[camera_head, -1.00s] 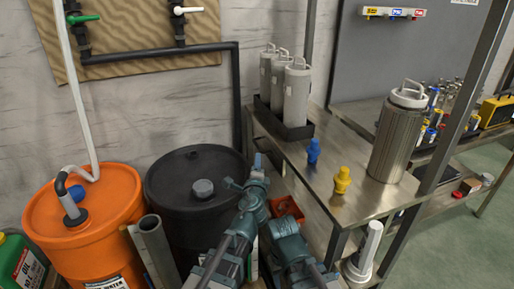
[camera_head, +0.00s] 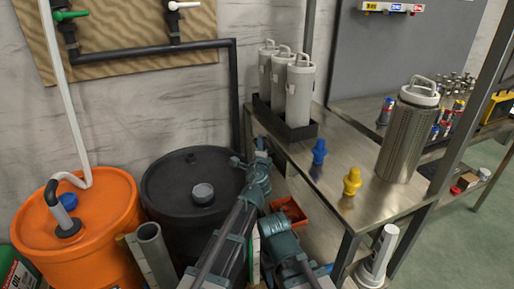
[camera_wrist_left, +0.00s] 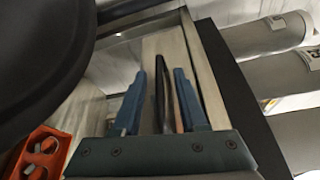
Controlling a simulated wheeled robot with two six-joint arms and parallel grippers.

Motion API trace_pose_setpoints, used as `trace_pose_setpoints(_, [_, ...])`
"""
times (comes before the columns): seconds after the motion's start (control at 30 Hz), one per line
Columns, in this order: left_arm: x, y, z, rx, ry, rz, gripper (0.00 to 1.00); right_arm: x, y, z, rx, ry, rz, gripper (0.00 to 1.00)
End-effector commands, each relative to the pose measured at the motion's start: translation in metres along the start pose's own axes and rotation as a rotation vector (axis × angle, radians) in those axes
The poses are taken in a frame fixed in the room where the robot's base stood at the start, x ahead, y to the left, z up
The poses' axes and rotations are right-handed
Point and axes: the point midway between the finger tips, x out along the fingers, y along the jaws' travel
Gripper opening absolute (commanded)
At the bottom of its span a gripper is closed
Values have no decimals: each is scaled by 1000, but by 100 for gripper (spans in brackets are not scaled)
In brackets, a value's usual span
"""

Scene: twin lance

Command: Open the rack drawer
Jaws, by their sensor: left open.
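My left gripper (camera_head: 261,146) reaches over beside the black drum, at the left end of the steel rack table (camera_head: 385,199). In the left wrist view its two blue fingers (camera_wrist_left: 157,98) are open. A thin dark upright bar (camera_wrist_left: 161,92) shows between the fingers, nearer the middle; I cannot tell whether it is a drawer handle or whether a finger touches it. The drawer front is not clearly visible in the head view. My right arm shows as teal links at lower centre; its gripper is not in view.
A black drum (camera_head: 190,174) and an orange drum (camera_head: 84,208) stand left of my arm. Grey canisters (camera_head: 299,88) sit in a black tray on the table. An orange bin (camera_wrist_left: 43,150) is below.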

Motion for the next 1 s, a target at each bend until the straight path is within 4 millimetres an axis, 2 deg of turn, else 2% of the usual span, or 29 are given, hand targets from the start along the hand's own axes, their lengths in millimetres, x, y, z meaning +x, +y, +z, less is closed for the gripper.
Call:
trace_pose_setpoints(0.07, [0,0,0,0,0,0,39,0,0,0,0,0,0,50])
trace_pose_setpoints(0.2, [0,0,0,0,0,0,13,0,0,0,0,0,0,50])
trace_pose_setpoints(0.3, [0,0,0,0,0,0,0,0,0,0,0,0,0,50])
trace_pose_setpoints(1.0, [0,0,0,0,0,0,0,0,0,0,0,0,0,50])
